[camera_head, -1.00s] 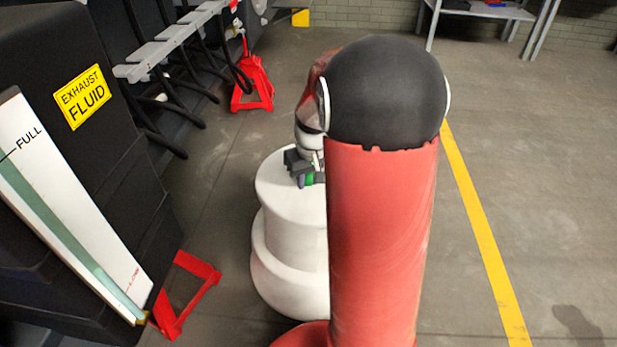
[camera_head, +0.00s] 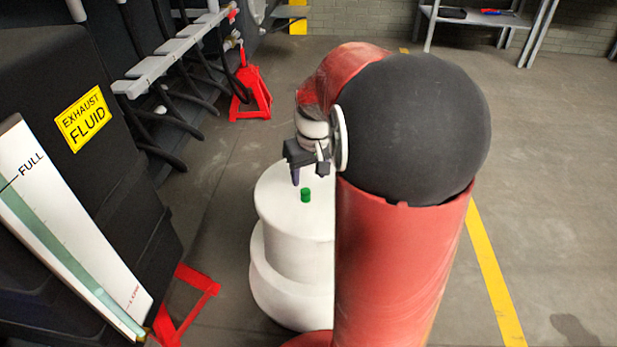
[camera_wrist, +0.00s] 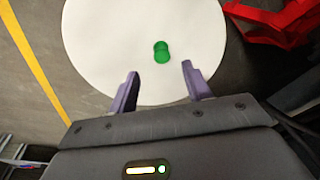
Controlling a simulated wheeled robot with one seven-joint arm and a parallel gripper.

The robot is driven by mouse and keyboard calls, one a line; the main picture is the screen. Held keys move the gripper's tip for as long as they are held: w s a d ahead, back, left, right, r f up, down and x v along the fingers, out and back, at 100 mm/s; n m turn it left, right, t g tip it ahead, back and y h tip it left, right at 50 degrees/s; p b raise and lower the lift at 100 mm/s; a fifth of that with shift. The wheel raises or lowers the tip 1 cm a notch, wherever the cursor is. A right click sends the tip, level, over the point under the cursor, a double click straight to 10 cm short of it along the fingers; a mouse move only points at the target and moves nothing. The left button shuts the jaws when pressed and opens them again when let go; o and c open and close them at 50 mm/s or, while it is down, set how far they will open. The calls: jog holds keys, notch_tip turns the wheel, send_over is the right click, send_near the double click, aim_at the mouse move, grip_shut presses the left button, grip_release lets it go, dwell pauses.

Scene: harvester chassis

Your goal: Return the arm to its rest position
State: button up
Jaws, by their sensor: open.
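My gripper (camera_head: 308,172) hangs beside my red arm, above the top of a white rounded base. In the wrist view my gripper (camera_wrist: 158,88) is open, with its two purple fingers apart and nothing between them. A small green cylinder (camera_head: 305,194) stands on the white top, below and clear of the fingers. It also shows in the wrist view (camera_wrist: 161,52), beyond the fingertips. My red arm link and large black joint hide part of the white top's right side in the head view.
The black chassis with a yellow "EXHAUST FLUID" label (camera_head: 83,119) and a level gauge (camera_head: 62,235) stands at the left. Red stands (camera_head: 250,92) are on the floor. A grey table (camera_head: 480,17) is at the back. The floor right of the yellow line is mostly clear.

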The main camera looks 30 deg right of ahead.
dwell(0.4)
jog(key=s+a+r+t+p, duration=0.1)
jog(key=s+a+r+p, duration=0.2)
jog(key=s+a+r, duration=0.4)
jog(key=s+a+r+t+p, duration=0.2)
jog(key=s+a+r+p, duration=0.2)
jog(key=s, duration=0.7)
notch_tip(320, 180, up, 3)
jog(key=a, duration=0.2)
jog(key=shift+s+a+n, duration=0.3)
jog(key=shift+a+n, duration=0.05)
jog(key=shift+n, duration=0.05)
